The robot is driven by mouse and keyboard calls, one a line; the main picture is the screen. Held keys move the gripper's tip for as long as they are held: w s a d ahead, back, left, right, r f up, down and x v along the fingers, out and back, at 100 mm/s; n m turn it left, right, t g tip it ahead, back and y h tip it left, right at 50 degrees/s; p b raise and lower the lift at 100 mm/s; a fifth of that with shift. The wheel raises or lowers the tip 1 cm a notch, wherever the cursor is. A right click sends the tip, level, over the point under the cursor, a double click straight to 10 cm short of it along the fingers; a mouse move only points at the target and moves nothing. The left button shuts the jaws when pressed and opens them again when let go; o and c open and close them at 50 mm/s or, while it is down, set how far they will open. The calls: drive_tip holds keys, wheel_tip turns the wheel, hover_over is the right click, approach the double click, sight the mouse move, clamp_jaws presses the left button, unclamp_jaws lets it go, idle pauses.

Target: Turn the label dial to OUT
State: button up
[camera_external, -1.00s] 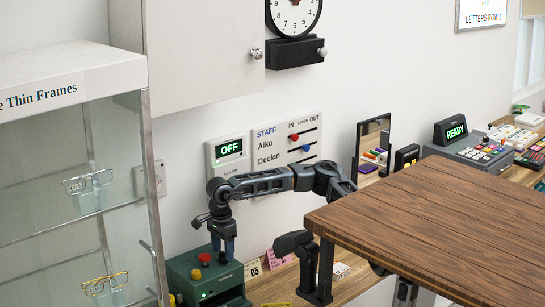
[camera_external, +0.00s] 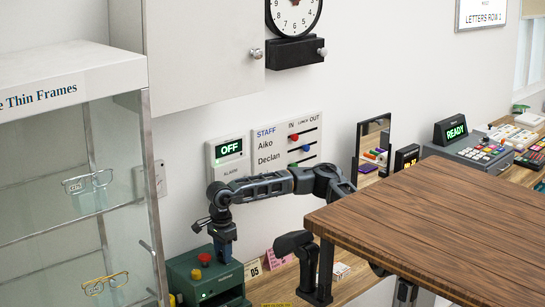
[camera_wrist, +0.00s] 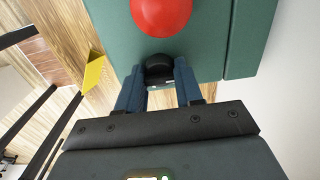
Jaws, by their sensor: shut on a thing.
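A green box (camera_external: 221,282) with a red button (camera_external: 204,258) on top stands on the wooden counter below the wall signs. In the wrist view, a small black dial (camera_wrist: 159,68) sits on the green top beside the large red button (camera_wrist: 161,14). My gripper (camera_wrist: 160,80) is shut on this dial, with one blue finger on each side. In the external view, my gripper (camera_external: 222,257) points down at the top of the green box and hides the dial. The dial's setting and any label around it cannot be read.
A glass display case (camera_external: 145,180) stands close on the left. A STAFF board (camera_external: 289,146) and an OFF panel (camera_external: 229,149) hang behind my arm. Cards (camera_external: 254,270) stand right of the box. A brown table (camera_external: 440,205) fills the right foreground.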

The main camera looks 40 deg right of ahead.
drive_tip(key=shift+m, duration=0.4)
drive_tip(key=shift+c, duration=0.2)
drive_tip(key=m+b, duration=0.1)
drive_tip(key=m, duration=0.3)
drive_tip(key=shift+m, duration=0.4)
drive_tip(key=m+b, duration=0.1)
drive_tip(key=m, duration=0.5)
drive_tip(key=shift+b, duration=0.35)
drive_tip(key=o, duration=1)
drive_tip(key=shift+o, duration=0.2)
wheel_tip(320, 180, up, 8)
drive_tip(key=shift+f+p, duration=0.1)
drive_tip(key=shift+p, duration=0.45)
